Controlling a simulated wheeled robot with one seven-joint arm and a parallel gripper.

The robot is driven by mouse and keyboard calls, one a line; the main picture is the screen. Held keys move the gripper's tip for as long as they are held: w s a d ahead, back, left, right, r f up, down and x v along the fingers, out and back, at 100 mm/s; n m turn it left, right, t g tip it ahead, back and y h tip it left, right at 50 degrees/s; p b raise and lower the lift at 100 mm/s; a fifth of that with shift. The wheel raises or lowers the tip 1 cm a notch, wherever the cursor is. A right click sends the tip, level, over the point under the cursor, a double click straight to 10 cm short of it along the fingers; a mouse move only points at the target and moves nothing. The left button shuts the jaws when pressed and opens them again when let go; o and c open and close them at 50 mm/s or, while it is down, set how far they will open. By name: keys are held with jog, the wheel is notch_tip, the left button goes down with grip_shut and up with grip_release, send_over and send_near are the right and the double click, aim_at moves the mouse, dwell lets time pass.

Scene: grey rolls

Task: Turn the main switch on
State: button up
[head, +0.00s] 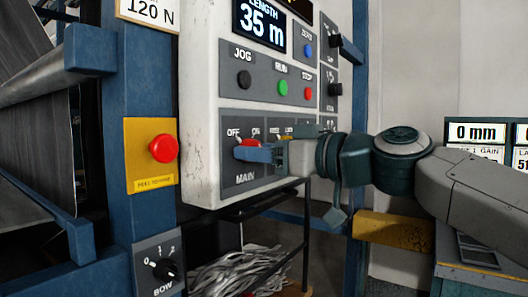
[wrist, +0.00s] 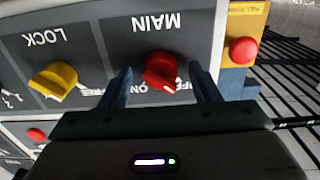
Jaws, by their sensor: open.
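The main switch is a red rotary knob (wrist: 160,68) on a dark grey plate, marked MAIN with OFF and ON labels. In the wrist view the picture is upside down, and the knob's white mark points towards the OFF side. My gripper (wrist: 161,84) is open, with one finger to each side of the knob and a visible gap on both sides. In the head view my gripper (head: 262,153) is at the MAIN plate and covers much of it; the top of the red knob (head: 250,142) shows above a finger. I cannot tell how deep the fingertips reach.
A yellow LOCK knob (wrist: 55,80) sits beside the main switch. A red push button (head: 163,148) is on a yellow plate on the blue post. JOG, RUN and STOP buttons (head: 282,88) and a 35 m display (head: 262,28) are above. A BOW knob (head: 162,268) is low left.

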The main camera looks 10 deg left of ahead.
jog(key=c, duration=1)
jog(key=shift+m, duration=0.3)
jog(key=shift+m+p, duration=0.65)
jog(key=shift+m, duration=7.95)
